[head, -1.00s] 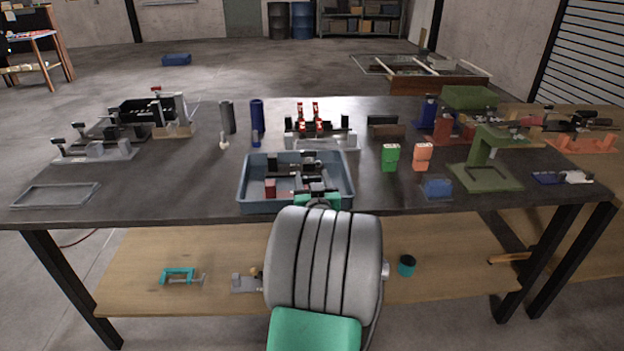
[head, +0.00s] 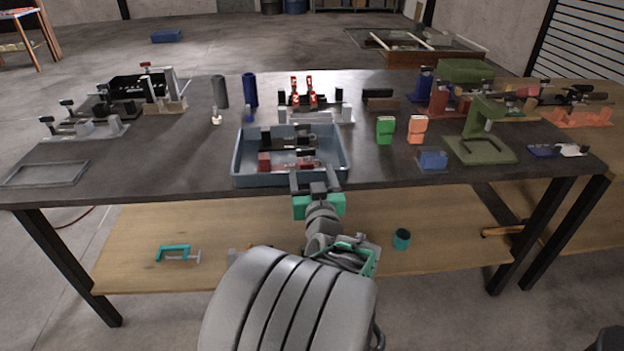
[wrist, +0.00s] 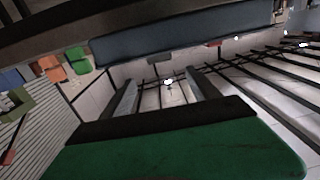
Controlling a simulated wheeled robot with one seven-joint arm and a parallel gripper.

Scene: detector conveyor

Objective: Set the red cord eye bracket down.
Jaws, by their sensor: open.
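My gripper (head: 315,180) is open and empty in front of the blue-grey tray (head: 240,165), by the near edge of the table. In the wrist view my gripper's two fingers (wrist: 165,92) stand apart with only background between them. A small low red piece (head: 306,162), which looks like the cord eye bracket, lies inside the tray near its front wall, apart from my fingers. A red block (head: 264,161) sits to its left in the tray. The pieces are too small to tell their exact shape. The tray's outer wall also shows in the wrist view (wrist: 180,38).
Black parts (head: 272,143) also lie in the tray. A fixture with red clamps (head: 315,105) stands behind it. Green (head: 384,130) and orange (head: 417,129) blocks and a green stand (head: 485,135) are to the right.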

